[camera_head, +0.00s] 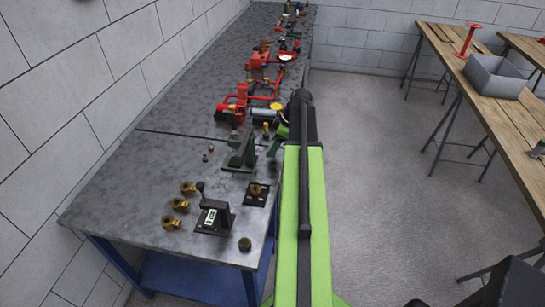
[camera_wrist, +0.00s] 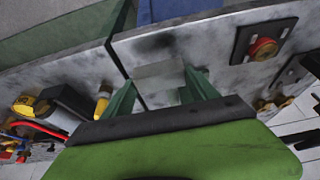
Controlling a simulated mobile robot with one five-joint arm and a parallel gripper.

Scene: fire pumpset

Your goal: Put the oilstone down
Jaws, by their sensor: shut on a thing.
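The oilstone (camera_wrist: 160,75) is a pale grey block between the two green fingers of my gripper (camera_wrist: 158,88) in the wrist view. My gripper is shut on it. The metal bench top (camera_wrist: 165,45) lies behind the block in that view, near a dark seam; I cannot tell whether the block touches it. In the head view my gripper is at the right edge of the bench top (camera_head: 150,210), largely hidden by my green arm. The oilstone cannot be made out there.
Red pump parts (camera_head: 240,105) stand farther back. The bench's left side is clear.

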